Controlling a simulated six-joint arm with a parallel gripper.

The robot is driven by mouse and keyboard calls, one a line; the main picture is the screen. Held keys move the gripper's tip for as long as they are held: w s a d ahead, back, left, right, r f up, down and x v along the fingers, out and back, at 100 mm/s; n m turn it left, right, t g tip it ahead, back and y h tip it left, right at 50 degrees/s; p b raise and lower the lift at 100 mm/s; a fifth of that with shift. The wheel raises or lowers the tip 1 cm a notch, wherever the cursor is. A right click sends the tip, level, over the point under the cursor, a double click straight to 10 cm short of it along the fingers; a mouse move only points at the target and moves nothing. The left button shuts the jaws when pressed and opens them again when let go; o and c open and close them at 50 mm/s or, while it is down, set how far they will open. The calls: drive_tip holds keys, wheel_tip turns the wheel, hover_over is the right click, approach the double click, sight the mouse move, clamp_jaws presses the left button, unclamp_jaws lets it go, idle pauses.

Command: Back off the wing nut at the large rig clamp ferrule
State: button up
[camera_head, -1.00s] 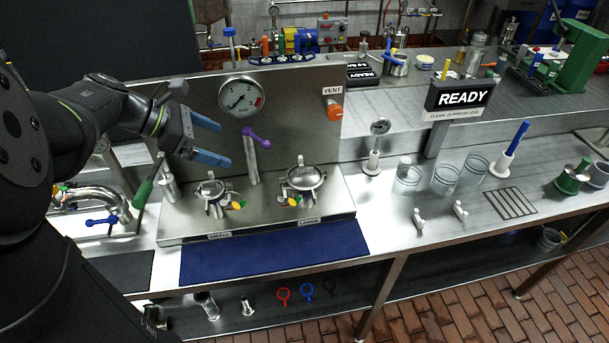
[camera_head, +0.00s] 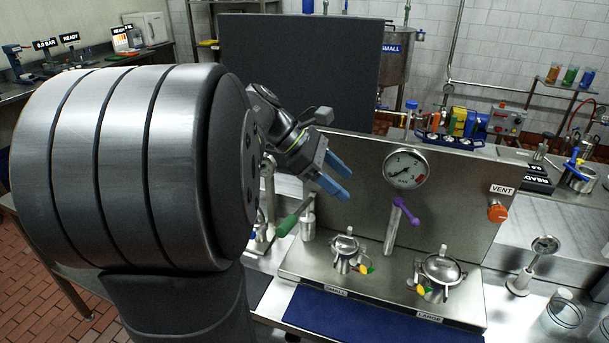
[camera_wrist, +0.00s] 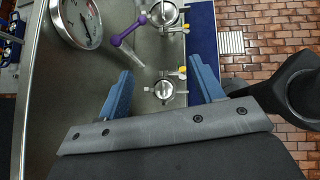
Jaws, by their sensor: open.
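The large rig (camera_head: 441,268) stands at the right on the steel bench block, above its LARGE label (camera_head: 429,316). It is a round metal fitting with a clamp round it. A small yellow and green part (camera_head: 423,288), seemingly its wing nut, shows at the clamp's front left; its thread is too small to make out. The large rig also shows at the top of the wrist view (camera_wrist: 162,14). My gripper (camera_head: 344,182) is open and empty, with blue fingers, up and left of the large rig. In the wrist view my gripper's fingers (camera_wrist: 160,68) lie either side of the small rig, apart from it.
The small rig (camera_head: 345,247) stands left of the large one. A purple-handled lever (camera_head: 408,212) and a gauge (camera_head: 405,168) rise behind, between them. A green-handled tool (camera_head: 292,219) is at left. An orange VENT knob (camera_head: 497,212) is on the back panel. A blue mat (camera_head: 375,317) lies in front.

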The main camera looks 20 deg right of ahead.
drive_tip(key=c, duration=0.6)
drive_tip(key=m+t+h, duration=0.1)
drive_tip(key=m+h, duration=0.3)
drive_tip(key=m, duration=1.3)
approach(406, 282)
drive_tip(key=shift+t, duration=0.3)
drive_tip(key=x, duration=1)
drive_tip(key=shift+s+d+f, duration=0.1)
drive_tip(key=shift+s+d, duration=0.1)
drive_tip(key=shift+s, duration=0.1)
drive_tip(key=shift+c, duration=0.2)
clamp_jaws()
